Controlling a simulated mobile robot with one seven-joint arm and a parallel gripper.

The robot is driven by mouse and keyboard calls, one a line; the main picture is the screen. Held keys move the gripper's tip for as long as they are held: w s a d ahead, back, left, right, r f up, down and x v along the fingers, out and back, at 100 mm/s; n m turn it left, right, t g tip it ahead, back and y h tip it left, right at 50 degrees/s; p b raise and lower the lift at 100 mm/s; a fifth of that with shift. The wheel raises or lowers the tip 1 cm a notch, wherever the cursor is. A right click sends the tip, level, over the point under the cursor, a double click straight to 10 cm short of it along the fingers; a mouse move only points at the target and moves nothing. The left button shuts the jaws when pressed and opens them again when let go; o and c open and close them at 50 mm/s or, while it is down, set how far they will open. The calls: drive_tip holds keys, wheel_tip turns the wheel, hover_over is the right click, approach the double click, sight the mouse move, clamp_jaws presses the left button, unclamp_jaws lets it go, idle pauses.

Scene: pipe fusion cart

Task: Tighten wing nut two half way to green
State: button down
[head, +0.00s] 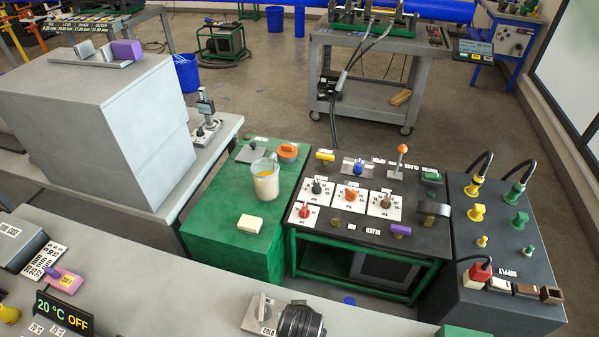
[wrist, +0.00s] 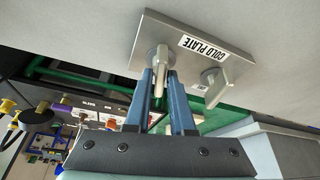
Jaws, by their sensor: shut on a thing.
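The cold plate (wrist: 185,43) is a flat grey plate with a COLD PLATE label, mounted on a light grey bench. It carries two metal wing nuts. My gripper (wrist: 163,80) has its blue fingers shut on one wing nut (wrist: 160,58), on the left in the wrist view. The other wing nut (wrist: 215,84) stands free to the right, apart from the fingers. In the head view the plate (head: 252,324) is at the bottom, partly covered on its right by a dark rounded body.
Behind the bench stand a green cabinet (head: 212,229) with a jug (head: 266,181), a black dial panel (head: 371,230) and a dark supply box (head: 505,254). A display reading 20 °C OFF (head: 64,312) is at lower left.

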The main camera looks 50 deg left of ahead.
drive_tip(key=c, duration=0.9)
unclamp_jaws()
drive_tip(key=shift+r, duration=0.1)
drive_tip(key=v, duration=1.2)
drive_tip(key=shift+s+d+r+b, duration=0.1)
drive_tip(key=shift+d+r+b, duration=0.1)
drive_tip(key=shift+r+b, duration=0.15)
